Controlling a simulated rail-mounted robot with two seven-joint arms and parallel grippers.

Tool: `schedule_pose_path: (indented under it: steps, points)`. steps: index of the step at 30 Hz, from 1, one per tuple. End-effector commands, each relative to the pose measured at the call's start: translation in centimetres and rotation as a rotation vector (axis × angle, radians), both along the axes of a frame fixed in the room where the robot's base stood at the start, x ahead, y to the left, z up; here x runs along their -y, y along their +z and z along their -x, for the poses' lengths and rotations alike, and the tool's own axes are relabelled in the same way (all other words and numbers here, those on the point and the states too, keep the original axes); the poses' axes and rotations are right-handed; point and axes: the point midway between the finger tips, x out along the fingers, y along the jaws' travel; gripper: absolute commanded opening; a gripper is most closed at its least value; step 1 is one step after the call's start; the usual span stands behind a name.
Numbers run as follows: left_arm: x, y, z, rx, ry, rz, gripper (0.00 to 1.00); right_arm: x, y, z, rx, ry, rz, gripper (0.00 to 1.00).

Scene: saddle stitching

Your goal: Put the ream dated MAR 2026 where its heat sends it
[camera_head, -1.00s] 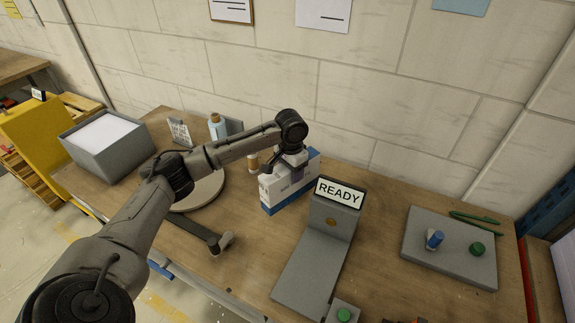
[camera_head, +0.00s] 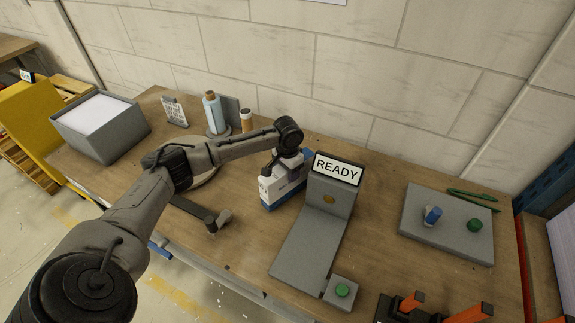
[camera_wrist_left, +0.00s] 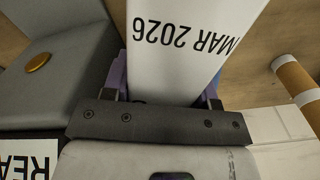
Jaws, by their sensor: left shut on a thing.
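The ream (camera_head: 283,187) is a white and blue block standing upright on its narrow side, left of the grey stand with the READY display (camera_head: 338,169). My left gripper (camera_head: 291,158) is shut on its top from above. In the left wrist view the ream's white face (camera_wrist_left: 190,40) reads MAR 2026, upside down, between the purple fingers (camera_wrist_left: 165,95). The ream is at or close above the wooden bench; I cannot tell if it touches. The stand's grey base plate (camera_head: 305,245) is bare. No heat reading is legible. My right gripper is not in view.
A grey bin (camera_head: 125,138) with white paper stands at the left. A small sign (camera_head: 174,111), a blue bottle (camera_head: 213,113) and a brown-capped bottle (camera_head: 247,122) stand behind my arm. A green button (camera_head: 342,290) and a grey slab with knobs (camera_head: 448,235) are at the right.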

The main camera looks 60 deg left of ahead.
Motion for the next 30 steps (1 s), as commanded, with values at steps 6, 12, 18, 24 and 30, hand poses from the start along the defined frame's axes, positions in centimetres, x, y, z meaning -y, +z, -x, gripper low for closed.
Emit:
schedule_pose_path:
  steps: [6, 12, 18, 24, 30]
  points:
    - [-0.1, -0.8, -0.1, 0.006, 0.000, -0.001, 0.00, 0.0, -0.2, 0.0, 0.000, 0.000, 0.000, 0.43]
    - [-0.1, -0.8, -0.1, 0.006, 0.000, -0.001, 0.00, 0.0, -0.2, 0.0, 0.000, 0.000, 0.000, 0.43]
    - [-0.1, -0.9, -0.1, 0.005, 0.000, -0.001, 0.00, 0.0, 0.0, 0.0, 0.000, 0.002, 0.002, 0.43]
    - [0.0, -1.3, 0.0, 0.000, -0.001, -0.001, 0.69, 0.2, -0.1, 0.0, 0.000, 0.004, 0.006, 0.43]
    - [0.0, -1.3, 0.0, 0.000, -0.001, -0.001, 0.79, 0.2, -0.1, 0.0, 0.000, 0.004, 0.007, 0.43]
